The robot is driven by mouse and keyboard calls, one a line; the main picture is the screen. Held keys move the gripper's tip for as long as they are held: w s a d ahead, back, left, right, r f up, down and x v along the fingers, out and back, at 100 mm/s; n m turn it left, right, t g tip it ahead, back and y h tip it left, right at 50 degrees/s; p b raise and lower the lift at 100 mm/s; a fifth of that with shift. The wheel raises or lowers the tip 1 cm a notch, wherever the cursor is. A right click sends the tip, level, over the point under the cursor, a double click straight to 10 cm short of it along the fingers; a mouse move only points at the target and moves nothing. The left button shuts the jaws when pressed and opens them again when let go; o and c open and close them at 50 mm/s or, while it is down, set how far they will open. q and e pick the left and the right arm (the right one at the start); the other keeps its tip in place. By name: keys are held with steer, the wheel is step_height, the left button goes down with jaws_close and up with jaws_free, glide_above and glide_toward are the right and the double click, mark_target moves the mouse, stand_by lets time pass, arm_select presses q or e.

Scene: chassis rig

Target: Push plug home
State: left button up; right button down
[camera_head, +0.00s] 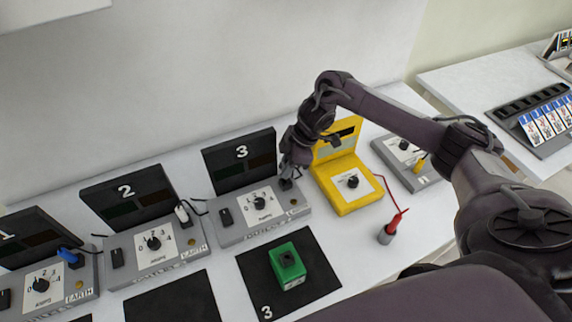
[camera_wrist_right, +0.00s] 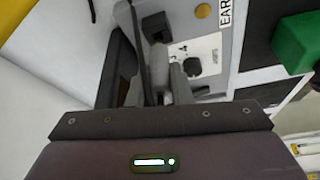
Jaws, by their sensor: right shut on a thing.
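Station 3's grey box (camera_head: 235,232) has a dial, a rocker switch and an EARTH label, with a black panel behind it. My left gripper is not in view.
Station 2 has a white plug (camera_head: 182,213); station 1 has a blue plug (camera_head: 69,256). A yellow meter (camera_head: 344,180) stands close right of my gripper, with a red probe (camera_head: 396,224) beside it. A green block (camera_head: 287,264) sits on black mat 3 (camera_head: 320,255) in front.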

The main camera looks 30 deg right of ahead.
steer(key=shift+f+b, duration=0.6)
steer(key=shift+f, duration=0.6)
steer(key=c, duration=1.2)
jaws_free()
steer(key=shift+c, duration=0.2)
steer(key=shift+d+r, duration=0.2)
steer(key=shift+r, duration=0.2)
steer(key=b+v, duration=0.2)
steer(key=v, duration=0.4)
steer(key=shift+r, duration=0.4)
steer(key=shift+s+d, duration=0.1)
steer(key=shift+s, duration=0.05)
